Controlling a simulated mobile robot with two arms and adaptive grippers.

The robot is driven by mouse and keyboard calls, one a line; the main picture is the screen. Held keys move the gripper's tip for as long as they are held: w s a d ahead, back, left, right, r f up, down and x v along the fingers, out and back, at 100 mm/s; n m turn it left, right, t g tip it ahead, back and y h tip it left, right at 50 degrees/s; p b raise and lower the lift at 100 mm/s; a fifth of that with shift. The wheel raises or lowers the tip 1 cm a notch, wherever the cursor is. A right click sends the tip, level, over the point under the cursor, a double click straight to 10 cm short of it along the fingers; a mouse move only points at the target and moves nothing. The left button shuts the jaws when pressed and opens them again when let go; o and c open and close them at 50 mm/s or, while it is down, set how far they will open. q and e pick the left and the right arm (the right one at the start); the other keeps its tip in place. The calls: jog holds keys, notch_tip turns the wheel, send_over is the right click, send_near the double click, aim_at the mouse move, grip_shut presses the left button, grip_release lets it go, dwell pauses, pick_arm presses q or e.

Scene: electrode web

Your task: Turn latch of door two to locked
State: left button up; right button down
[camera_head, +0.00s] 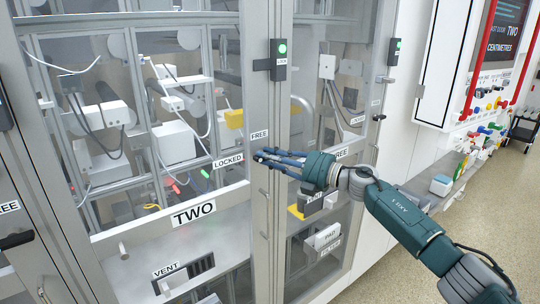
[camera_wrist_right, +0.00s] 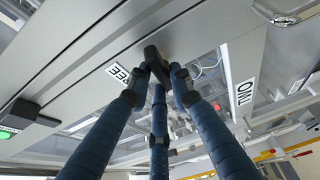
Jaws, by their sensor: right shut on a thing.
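Door two carries a big TWO label (camera_head: 194,213) and a small LOCKED label (camera_head: 228,160). A FREE label (camera_head: 259,135) sits just above my fingertips on the door's frame. My right gripper (camera_head: 265,156) is at the door's right edge, its blue fingers closed together on the latch. In the right wrist view the fingertips (camera_wrist_right: 159,78) meet around the dark latch handle (camera_wrist_right: 152,55), beside the upside-down FREE label (camera_wrist_right: 118,73). In the head view the fingers hide most of the latch, so its exact angle is unclear. My left gripper is out of view.
A dark box with a green light (camera_head: 281,58) is mounted high on the frame. The neighbouring door to the right has its own FREE label (camera_head: 341,153). A vertical bar handle (camera_head: 267,215) stands below my fingers.

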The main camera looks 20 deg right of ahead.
jog(key=shift+s+a+f+n+g, duration=0.15)
jog(key=shift+a+f+n+g, duration=0.15)
jog(key=shift+f+n, duration=0.1)
jog(key=c, duration=1.6)
grip_release()
jog(key=shift+o, duration=0.2)
jog(key=shift+r, duration=0.2)
jog(key=v, duration=1.2)
jog(key=shift+a, duration=0.1)
